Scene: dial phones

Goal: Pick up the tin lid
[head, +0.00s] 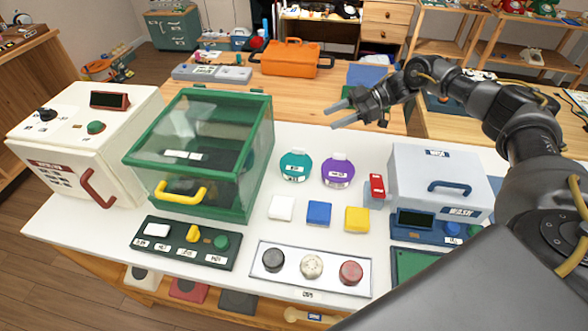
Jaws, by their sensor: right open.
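I cannot tell for sure which object is the tin lid. A teal round piece (295,167) and a purple round piece (338,173), each with a pale tab and a label, lie side by side on the white table. My right gripper (338,114) is open and empty, above the table's back edge, behind the purple piece. My left gripper is out of view.
A green glass-sided box (250,180) and a white cabinet (85,140) stand at left. A white wash box (430,165) and a red block (376,187) are at right. White, blue and yellow squares (319,213) lie mid-table. An orange toolbox (290,60) stands behind.

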